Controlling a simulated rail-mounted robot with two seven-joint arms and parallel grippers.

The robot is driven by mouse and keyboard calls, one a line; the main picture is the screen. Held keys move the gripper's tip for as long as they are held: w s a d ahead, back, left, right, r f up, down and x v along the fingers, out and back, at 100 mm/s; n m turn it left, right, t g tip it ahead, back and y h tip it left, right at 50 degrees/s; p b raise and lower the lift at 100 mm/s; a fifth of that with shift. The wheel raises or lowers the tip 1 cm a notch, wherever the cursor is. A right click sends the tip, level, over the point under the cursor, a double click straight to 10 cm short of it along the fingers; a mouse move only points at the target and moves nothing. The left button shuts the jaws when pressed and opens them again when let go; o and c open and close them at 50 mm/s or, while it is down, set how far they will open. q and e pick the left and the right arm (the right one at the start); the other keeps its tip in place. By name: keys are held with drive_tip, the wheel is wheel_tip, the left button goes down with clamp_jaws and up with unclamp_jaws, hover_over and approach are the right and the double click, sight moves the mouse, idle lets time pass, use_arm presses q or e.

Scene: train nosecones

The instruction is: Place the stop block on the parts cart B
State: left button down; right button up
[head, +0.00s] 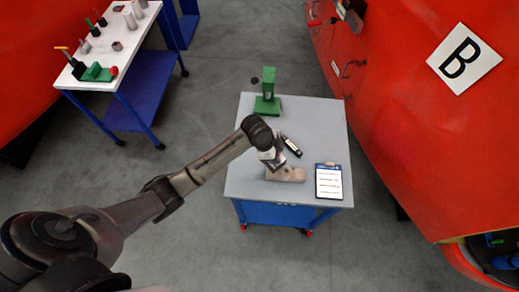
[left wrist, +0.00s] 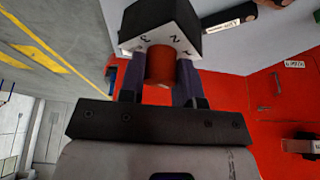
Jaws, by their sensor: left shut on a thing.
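My left gripper (head: 268,155) is over the middle of the grey-topped parts cart (head: 315,120), which stands beside the red body with the B sign. In the left wrist view my left gripper (left wrist: 158,75) is shut on a block (left wrist: 160,40) with dark sides and a white face numbered 2 and 3. I take it for the stop block. A red cylinder (left wrist: 159,66) on it sits between the fingers. The block also shows small under the gripper in the head view (head: 272,161). I cannot tell whether it touches the cart top. My right gripper is not in view.
On this cart are a green stand (head: 267,105), a black tool (head: 291,146), a tan block (head: 285,174) close to the gripper and a clipboard (head: 328,182). Its left side is mostly clear. Another cart (head: 125,50) holding several parts stands upper left. The B sign (head: 464,59) is at right.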

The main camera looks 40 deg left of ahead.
use_arm(q)
drive_tip(key=shift+s+a+f+p, duration=0.2)
drive_tip(key=shift+a+f, duration=1.45)
drive_tip(key=shift+a, duration=0.05)
drive_tip(key=shift+s+a+f+p, duration=0.15)
drive_tip(key=shift+a+f, duration=1.5)
drive_tip(key=shift+s+a+f+p, duration=0.2)
drive_tip(key=shift+a+f, duration=1.45)
drive_tip(key=shift+a, duration=0.05)
drive_tip(key=shift+f, duration=0.15)
drive_tip(key=c, duration=0.8)
unclamp_jaws()
